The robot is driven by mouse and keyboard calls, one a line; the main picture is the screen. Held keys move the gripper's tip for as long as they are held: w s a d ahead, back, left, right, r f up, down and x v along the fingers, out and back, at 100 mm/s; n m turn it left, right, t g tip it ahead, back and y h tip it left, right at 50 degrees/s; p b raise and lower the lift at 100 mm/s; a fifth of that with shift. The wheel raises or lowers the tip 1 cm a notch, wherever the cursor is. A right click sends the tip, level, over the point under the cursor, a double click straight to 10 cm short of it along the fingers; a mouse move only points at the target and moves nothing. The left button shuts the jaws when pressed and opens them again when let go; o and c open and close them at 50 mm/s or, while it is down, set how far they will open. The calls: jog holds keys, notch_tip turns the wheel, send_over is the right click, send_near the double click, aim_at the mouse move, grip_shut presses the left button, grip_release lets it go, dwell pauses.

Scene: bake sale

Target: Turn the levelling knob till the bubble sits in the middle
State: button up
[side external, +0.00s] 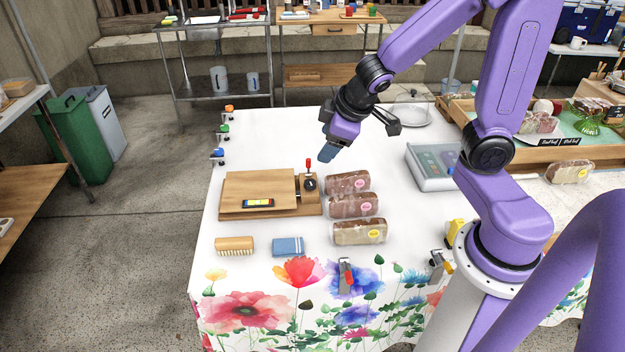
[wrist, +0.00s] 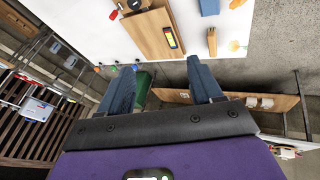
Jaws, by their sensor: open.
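A wooden levelling board (side external: 237,188) lies on the white table, with a yellow spirit vial (side external: 258,203) in a dark frame near its front edge. The bubble is too small to place. A dark round knob (side external: 310,184) sits at the board's right end, beside a small red-topped lever (side external: 308,162). The board (wrist: 150,40) and vial (wrist: 171,38) also show at the top of the wrist view. My gripper (side external: 329,152) is above the table, behind and right of the knob, apart from it. In the wrist view its two blue fingers (wrist: 160,72) stand apart with nothing between them.
Several wrapped loaves (side external: 354,205) lie close right of the board. A brush (side external: 235,245) and a blue cloth-like block (side external: 288,247) lie in front. A grey scale-like device (side external: 432,167) stands farther right. Clamps (side external: 217,156) line the left edge.

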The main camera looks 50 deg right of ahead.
jog(key=w+d+f+m+t, duration=0.1)
jog(key=w+d+f+m, duration=0.15)
jog(key=w+d, duration=0.45)
jog(key=m+g+y, duration=0.2)
send_near(311, 182)
jog(key=shift+x, duration=4.2)
jog(key=c, duration=1.1)
